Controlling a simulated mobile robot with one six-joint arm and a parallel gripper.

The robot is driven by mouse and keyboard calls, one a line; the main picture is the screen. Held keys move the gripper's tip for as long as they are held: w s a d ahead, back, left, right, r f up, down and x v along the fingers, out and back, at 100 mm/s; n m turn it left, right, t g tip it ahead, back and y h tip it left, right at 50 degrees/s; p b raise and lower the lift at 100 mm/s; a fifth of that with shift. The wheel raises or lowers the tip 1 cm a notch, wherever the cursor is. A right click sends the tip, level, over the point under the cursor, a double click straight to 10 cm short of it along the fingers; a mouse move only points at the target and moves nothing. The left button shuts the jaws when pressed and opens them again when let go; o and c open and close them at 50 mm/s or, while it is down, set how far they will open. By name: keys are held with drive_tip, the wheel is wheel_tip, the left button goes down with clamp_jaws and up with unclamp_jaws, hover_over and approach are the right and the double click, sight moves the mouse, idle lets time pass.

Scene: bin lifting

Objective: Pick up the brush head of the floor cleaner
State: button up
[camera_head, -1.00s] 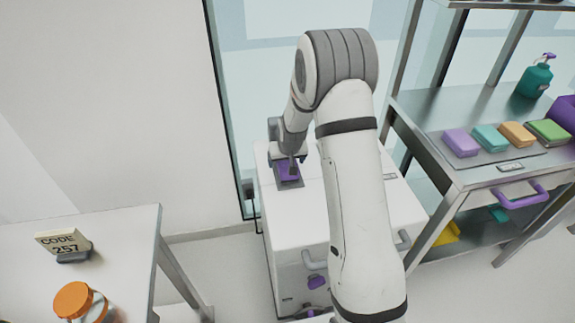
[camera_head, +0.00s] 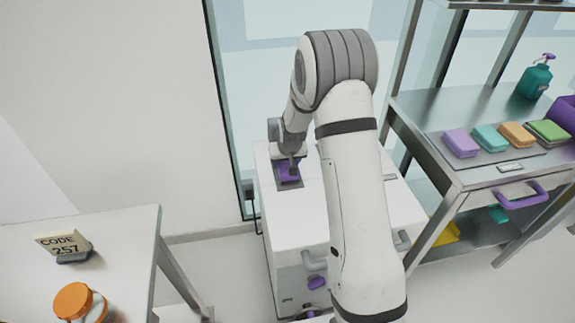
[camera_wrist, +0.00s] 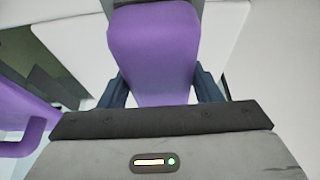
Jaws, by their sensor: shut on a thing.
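The purple brush head (camera_head: 288,174) is at a dark grey plate (camera_head: 290,185) on top of a white cabinet. My gripper (camera_head: 288,165) reaches down onto it from above, and my wrist hides part of it. In the wrist view, the purple piece (camera_wrist: 155,50) lies between the two dark blue fingers of my gripper (camera_wrist: 160,90), which are shut on it. I cannot tell any gap between the brush head and the plate.
The white cabinet top (camera_head: 315,205) is otherwise mostly clear. A metal shelf table (camera_head: 425,105) with several sponges and a teal bottle (camera_head: 534,80) stands at right. A white table (camera_head: 110,240) with a code sign (camera_head: 65,242) and orange-lidded jar (camera_head: 80,300) is at left.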

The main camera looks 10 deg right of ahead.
drive_tip(key=shift+r+p, duration=0.55)
drive_tip(key=shift+p, duration=0.05)
wheel_tip(320, 180, up, 10)
drive_tip(key=shift+f+b, duration=0.25)
drive_tip(key=shift+b, duration=0.2)
